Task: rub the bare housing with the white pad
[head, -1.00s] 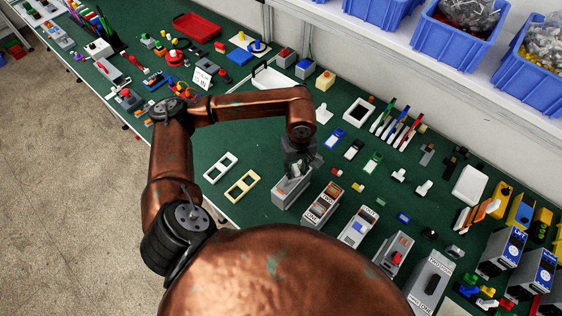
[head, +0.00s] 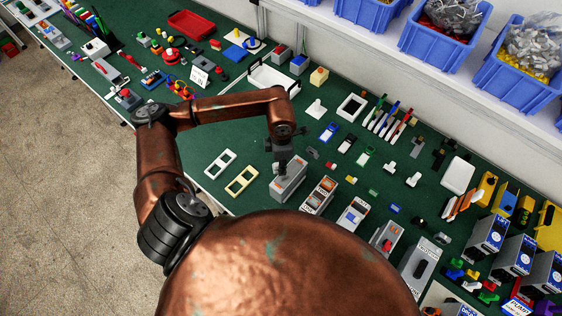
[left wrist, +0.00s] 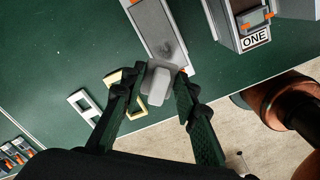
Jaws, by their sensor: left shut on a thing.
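The bare grey housing (head: 291,183) stands on the green bench at the left end of a row of similar boxes. In the left wrist view the housing (left wrist: 158,28) runs up from the fingertips, with a rounded mark on its face. My left gripper (head: 281,168) is at the left end of the housing. In the left wrist view my left gripper (left wrist: 161,75) is shut on the white pad (left wrist: 158,84). The pad overlaps the housing's near end; I cannot tell whether they touch. In the head view the pad is mostly hidden. My right gripper is out of view.
Boxes with orange (head: 318,195) and blue (head: 353,214) parts stand right of the housing. A white frame (head: 220,163) and a cream frame (head: 241,181) lie to its left. Small loose parts lie behind. Blue bins (head: 444,28) are on the shelf above.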

